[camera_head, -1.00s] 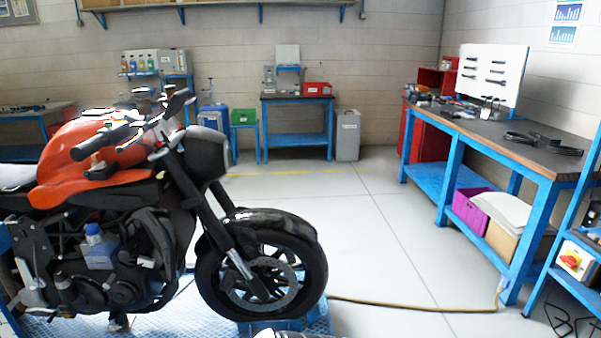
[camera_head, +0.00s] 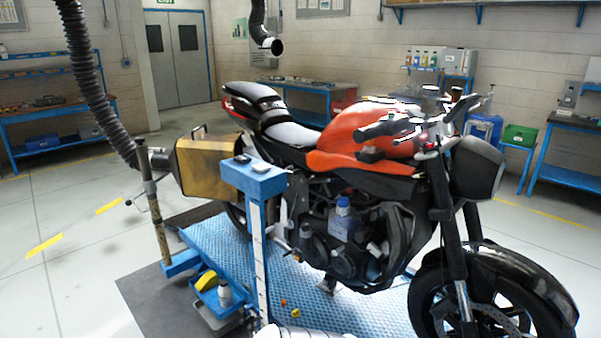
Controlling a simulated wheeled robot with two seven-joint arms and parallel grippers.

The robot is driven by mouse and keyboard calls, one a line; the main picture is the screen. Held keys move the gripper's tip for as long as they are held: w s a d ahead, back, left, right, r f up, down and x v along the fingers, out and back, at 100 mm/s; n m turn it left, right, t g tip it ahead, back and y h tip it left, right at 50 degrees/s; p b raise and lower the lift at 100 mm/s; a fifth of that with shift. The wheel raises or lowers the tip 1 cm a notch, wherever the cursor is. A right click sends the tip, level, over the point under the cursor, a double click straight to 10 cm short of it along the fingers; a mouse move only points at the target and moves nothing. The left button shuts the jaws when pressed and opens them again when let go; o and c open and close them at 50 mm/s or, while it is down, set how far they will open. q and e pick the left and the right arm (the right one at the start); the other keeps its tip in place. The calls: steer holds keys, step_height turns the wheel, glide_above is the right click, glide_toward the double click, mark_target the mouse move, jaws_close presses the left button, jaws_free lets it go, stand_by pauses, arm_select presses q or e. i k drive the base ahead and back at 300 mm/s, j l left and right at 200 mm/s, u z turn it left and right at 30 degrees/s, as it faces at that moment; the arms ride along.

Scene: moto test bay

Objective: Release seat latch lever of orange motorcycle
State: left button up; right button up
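The orange motorcycle (camera_head: 372,130) stands on a blue platform, its front wheel at the lower right and its tail toward the back left. Its black and grey seat (camera_head: 290,133) runs behind the orange tank. I cannot make out the seat latch lever; it is too small or hidden. A whitish rounded part, perhaps mine, shows at the bottom edge of the head view. Neither of my grippers is in view.
A blue post with a flat top (camera_head: 250,177) stands in front of the motorcycle's rear, beside a yellow-brown box (camera_head: 208,166). A ribbed black hose (camera_head: 95,75) hangs at the left. The blue platform (camera_head: 205,240) carries small loose items. Open floor (camera_head: 60,215) lies at the left.

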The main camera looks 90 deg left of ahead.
mark_target(291, 172)
steer(key=u, duration=2.85)
steer(key=z, duration=0.4)
steer(key=i+j+z, duration=0.1)
steer(key=z, duration=0.25)
steer(key=j+z, duration=0.2)
steer(key=z, duration=0.2)
steer(key=i+j+z, duration=0.15)
steer(key=j+z, duration=0.2)
steer(key=j, duration=0.5)
steer(key=j+z, duration=0.35)
steer(key=j, duration=0.55)
steer(key=j+z, duration=0.35)
steer(key=j, duration=1.3)
steer(key=k+j, duration=0.15)
steer(key=j, duration=1.35)
steer(key=k+z, duration=0.05)
